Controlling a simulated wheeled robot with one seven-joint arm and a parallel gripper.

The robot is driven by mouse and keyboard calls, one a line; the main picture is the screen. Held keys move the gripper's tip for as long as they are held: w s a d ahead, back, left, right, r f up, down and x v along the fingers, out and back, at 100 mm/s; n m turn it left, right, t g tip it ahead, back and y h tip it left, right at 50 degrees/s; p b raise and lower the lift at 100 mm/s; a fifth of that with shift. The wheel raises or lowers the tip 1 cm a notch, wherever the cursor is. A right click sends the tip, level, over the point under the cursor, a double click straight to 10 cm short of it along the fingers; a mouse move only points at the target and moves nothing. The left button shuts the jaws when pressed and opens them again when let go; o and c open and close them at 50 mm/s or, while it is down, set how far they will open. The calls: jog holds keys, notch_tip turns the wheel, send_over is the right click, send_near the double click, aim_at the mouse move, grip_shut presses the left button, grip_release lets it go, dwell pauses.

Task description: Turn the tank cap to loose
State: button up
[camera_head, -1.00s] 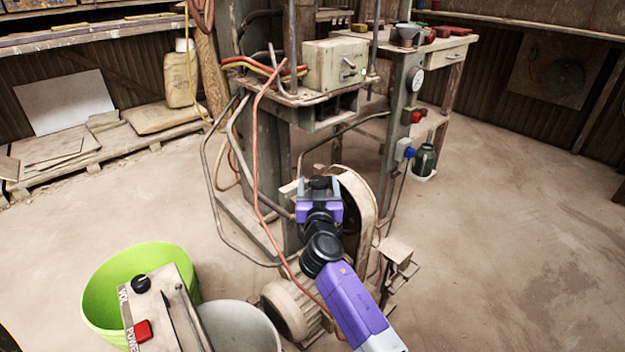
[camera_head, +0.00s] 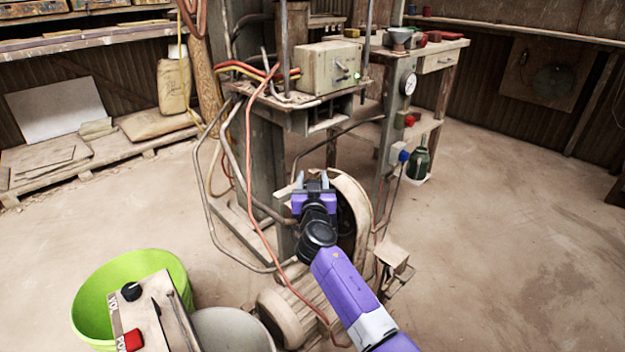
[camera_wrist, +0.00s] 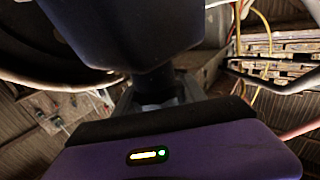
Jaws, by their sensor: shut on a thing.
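My gripper (camera_head: 312,180) is at the upper left of the pale round wheel guard (camera_head: 352,205), near the foot of the press. Its two pale fingers point up and away in the head view. They are shut on a small dark part, which I take to be the tank cap; my gripper hides most of it. In the wrist view, the grey fingers (camera_wrist: 155,98) close on a black stem-like part (camera_wrist: 152,82) below a large dark rounded body (camera_wrist: 130,30). No marking for loose or tight is readable, so I cannot tell the cap's turn.
The press column (camera_head: 268,130) with hoses and a control box (camera_head: 328,66) stands behind my gripper. A motor (camera_head: 300,300) lies below. A green bucket (camera_head: 90,310) and a tilted control panel (camera_head: 150,310) are front left. The floor at right is clear.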

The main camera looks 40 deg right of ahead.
jog(key=shift+r+n+t+y+p, duration=0.1)
jog(key=shift+n+t+y+p, duration=0.3)
jog(key=shift+y+p, duration=0.1)
jog(key=y+p, duration=0.1)
jog(key=n+t+y+p, duration=0.1)
jog(key=n+p, duration=0.1)
jog(key=p, duration=0.1)
jog(key=shift+w+a+r+t+y, duration=0.15)
jog(key=shift+a+r+t+y, duration=0.15)
jog(key=shift+y, duration=0.1)
jog(key=n+y+p, duration=0.1)
jog(key=p, duration=0.2)
jog(key=shift+t, duration=0.3)
jog(key=shift+w+a+n+t+y+p, duration=0.15)
jog(key=shift+n+y+p, duration=0.1)
jog(key=shift+y+p, duration=0.3)
jog(key=shift+s+a+n+t+y+p, duration=0.15)
jog(key=shift+n+y+p, duration=0.15)
jog(key=shift+p, duration=0.3)
jog(key=shift+w+a+f+n+y+p, duration=0.15)
jog(key=shift+n+y+p, duration=0.15)
jog(key=shift+y+p, duration=0.25)
jog(key=shift+d+f+n+y+p, duration=0.15)
jog(key=shift+n+y+p, duration=0.1)
jog(key=shift+y+p, duration=0.25)
jog(key=shift+a+f, duration=0.1)
jog(key=shift+a, duration=0.05)
jog(key=o, duration=1.4)
jog(key=shift+c, duration=0.2)
jog(key=shift+p, duration=0.3)
